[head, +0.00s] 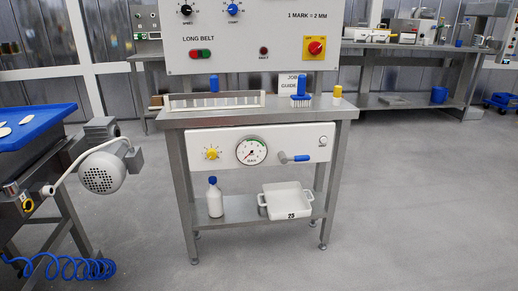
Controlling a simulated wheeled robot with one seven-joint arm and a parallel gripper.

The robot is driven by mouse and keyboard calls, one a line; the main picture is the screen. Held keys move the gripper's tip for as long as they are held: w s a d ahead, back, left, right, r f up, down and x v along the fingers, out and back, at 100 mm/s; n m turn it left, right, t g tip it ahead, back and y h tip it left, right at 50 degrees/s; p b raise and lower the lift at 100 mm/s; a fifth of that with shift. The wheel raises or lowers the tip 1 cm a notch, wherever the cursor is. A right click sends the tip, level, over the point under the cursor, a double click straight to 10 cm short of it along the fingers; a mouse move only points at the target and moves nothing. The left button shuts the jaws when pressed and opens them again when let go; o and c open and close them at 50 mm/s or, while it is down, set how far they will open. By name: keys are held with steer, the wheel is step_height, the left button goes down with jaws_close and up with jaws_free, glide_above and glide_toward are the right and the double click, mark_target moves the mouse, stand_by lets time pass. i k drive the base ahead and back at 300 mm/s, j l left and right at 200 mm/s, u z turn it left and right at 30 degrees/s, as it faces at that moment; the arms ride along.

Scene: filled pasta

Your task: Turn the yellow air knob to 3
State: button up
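A small yellow knob (212,153) sits at the left of the white panel (228,135) under the steel table's top. Marks surround the knob, but they are too small to read, so I cannot tell which number it points to. Right of it is a round dial gauge (251,151) with a needle, a green part and a red part. My gripper is not in view.
A blue-handled lever (295,158) sticks out from the panel. The steel table (340,112) carries a white rack, a blue-handled brush (300,90) and a yellow-capped item. A bottle and white dish (287,198) stand below. A motor (102,172) is at left. Floor ahead is clear.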

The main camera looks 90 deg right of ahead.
mark_target(212, 153)
steer(key=z, duration=3)
